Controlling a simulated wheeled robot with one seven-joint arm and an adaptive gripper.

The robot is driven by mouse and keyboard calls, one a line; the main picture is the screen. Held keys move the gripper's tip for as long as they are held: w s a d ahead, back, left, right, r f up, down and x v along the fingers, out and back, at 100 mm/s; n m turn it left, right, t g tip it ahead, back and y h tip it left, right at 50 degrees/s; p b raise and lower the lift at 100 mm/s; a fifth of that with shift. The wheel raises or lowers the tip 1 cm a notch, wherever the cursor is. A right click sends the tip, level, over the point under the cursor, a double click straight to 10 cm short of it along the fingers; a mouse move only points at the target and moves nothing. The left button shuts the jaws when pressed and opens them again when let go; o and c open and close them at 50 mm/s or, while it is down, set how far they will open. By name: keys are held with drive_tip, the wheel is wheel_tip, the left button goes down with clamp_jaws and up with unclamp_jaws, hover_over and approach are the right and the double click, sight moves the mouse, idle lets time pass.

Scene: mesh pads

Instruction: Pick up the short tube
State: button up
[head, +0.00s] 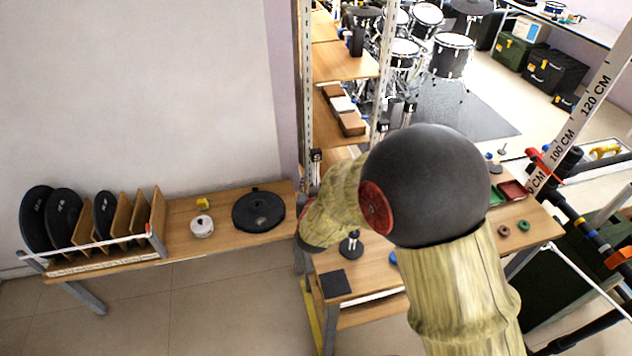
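I cannot single out a short tube for sure. A squat white round piece (202,227) sits on the wooden bench at the left; it is too small to tell whether it is hollow. A small green ring (524,226) and a small dark red ring (503,231) lie on the wooden table at the right. My arm, with its large black joint, crosses the middle of the head view and hides much of that table. My gripper's fingers do not show.
On the left bench (180,245) stand a rack (110,258) of black discs and wooden boards, a yellow block (203,203) and a black disc (258,210). The right table (545,222) holds a black square pad (335,284) and a red tray (511,190). Shelving (340,62) rises behind.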

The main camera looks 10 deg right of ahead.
sight(316, 179)
drive_tip(key=b+x, duration=0.2)
drive_tip(key=x, duration=0.3)
drive_tip(key=shift+s+f, duration=0.15)
drive_tip(key=shift+f, duration=0.05)
drive_tip(key=shift+w+d, duration=0.15)
drive_tip(key=shift+w, duration=0.3)
drive_tip(key=shift+c, duration=1.4)
clamp_jaws()
